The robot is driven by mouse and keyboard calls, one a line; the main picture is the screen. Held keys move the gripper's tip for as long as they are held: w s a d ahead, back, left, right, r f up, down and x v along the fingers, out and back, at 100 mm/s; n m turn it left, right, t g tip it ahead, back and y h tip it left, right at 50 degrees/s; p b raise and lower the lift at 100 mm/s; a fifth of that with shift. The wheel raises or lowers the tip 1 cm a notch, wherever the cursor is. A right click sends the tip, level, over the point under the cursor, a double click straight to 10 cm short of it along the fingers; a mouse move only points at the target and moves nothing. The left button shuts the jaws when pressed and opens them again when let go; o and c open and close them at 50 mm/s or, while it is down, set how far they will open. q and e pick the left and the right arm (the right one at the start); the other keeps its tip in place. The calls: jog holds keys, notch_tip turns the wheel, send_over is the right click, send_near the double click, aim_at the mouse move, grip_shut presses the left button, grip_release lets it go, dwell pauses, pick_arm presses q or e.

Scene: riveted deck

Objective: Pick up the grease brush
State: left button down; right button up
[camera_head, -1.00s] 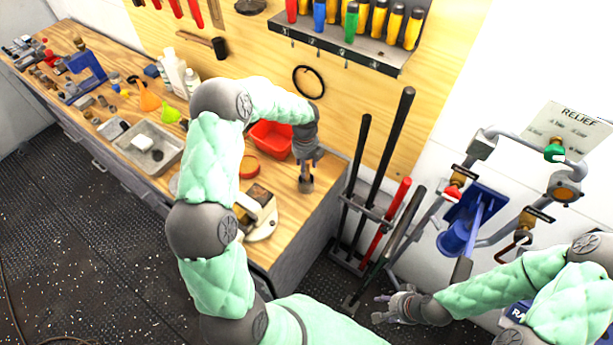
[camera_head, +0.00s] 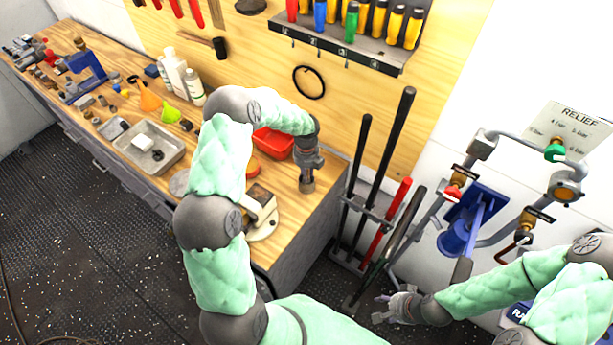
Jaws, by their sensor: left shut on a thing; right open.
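My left gripper (camera_head: 307,184) points down over the right end of the wooden workbench (camera_head: 292,222), near its edge. It is shut on a small, dark brownish thing at its fingertips. I take this to be the grease brush, but the fingers hide most of it and its shape is unclear. I cannot tell whether it still touches the bench top. My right gripper (camera_head: 389,308) is open and empty, low in front of the tool rack and away from the bench.
A red bin (camera_head: 272,143) stands just left of my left gripper. A beige-topped device (camera_head: 262,212) sits nearer the bench's front edge. A grey tray (camera_head: 172,165) and white bottles (camera_head: 174,72) are further left. Long-handled tools (camera_head: 385,150) stand right of the bench.

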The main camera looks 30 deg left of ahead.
pick_arm(q)
notch_tip(320, 180, up, 10)
jog(key=shift+r, duration=0.1)
dwell(0.6)
dwell(0.4)
